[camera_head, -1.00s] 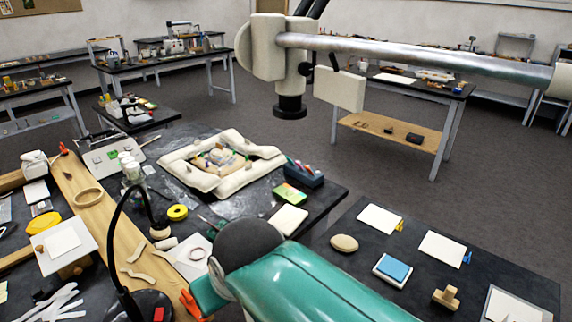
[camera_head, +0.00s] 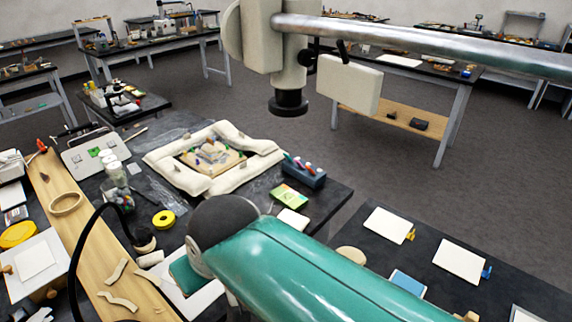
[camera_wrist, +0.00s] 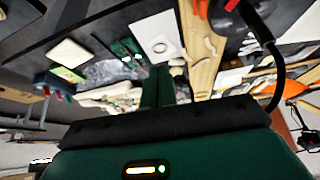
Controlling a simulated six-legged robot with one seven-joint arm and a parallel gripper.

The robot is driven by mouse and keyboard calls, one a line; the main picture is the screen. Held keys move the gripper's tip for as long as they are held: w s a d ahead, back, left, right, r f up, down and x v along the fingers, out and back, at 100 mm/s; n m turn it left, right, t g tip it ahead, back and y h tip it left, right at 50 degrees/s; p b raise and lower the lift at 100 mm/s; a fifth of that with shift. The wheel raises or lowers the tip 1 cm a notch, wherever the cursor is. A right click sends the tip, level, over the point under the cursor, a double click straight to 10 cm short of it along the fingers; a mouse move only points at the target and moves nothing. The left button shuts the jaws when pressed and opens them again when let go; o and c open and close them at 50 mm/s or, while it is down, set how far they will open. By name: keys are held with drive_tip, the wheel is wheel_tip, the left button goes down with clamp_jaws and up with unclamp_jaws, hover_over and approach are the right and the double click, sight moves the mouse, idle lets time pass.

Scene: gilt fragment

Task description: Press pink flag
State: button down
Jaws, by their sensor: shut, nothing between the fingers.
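A pale padded frame (camera_head: 232,181) lies on the dark worktable in the head view, around a stone-like fragment (camera_head: 211,153). Several tiny coloured flags or pins stand around the fragment; they are too small for me to tell which is pink. A blue holder (camera_head: 304,174) with several coloured pegs stands right of the frame. My gripper (camera_wrist: 158,74) shows in the wrist view with its green fingers together and nothing between them. It is over the worktable, with no visible contact. In the head view my green arm hides most of it.
A green-yellow booklet (camera_head: 289,196) lies near the holder. Yellow tape (camera_head: 163,219), white jars (camera_head: 116,173) and a wooden plank (camera_head: 75,225) are to the left. A black lamp arm (camera_head: 75,262) curves up at lower left. Another table with white cards (camera_head: 386,224) is at right.

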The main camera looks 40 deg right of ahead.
drive_tip(key=w+d+f+n+g+h, duration=0.2)
drive_tip(key=w+d+f+n+h, duration=0.3)
drive_tip(key=w+d, duration=0.4)
drive_tip(key=w+d+f+n+g+h, duration=0.1)
drive_tip(key=w+d+f+n+h, duration=0.4)
drive_tip(key=w+d, duration=0.4)
drive_tip(key=w+d+f+n+g+h, duration=0.2)
drive_tip(key=w+d+f+n+h, duration=0.4)
drive_tip(key=d, duration=1)
drive_tip(key=shift+w+d+f+n+g, duration=0.1)
drive_tip(key=shift+w+f+n, duration=0.2)
drive_tip(key=shift+w, duration=0.3)
drive_tip(key=shift+w+a+f+n+g, duration=0.1)
drive_tip(key=shift+w+f+n, duration=0.1)
drive_tip(key=shift+w+n, duration=0.25)
drive_tip(key=shift+w+d+f+n+g, duration=0.1)
drive_tip(key=shift+w+f+n, duration=0.15)
drive_tip(key=shift+w, duration=0.45)
drive_tip(key=shift+d, duration=0.1)
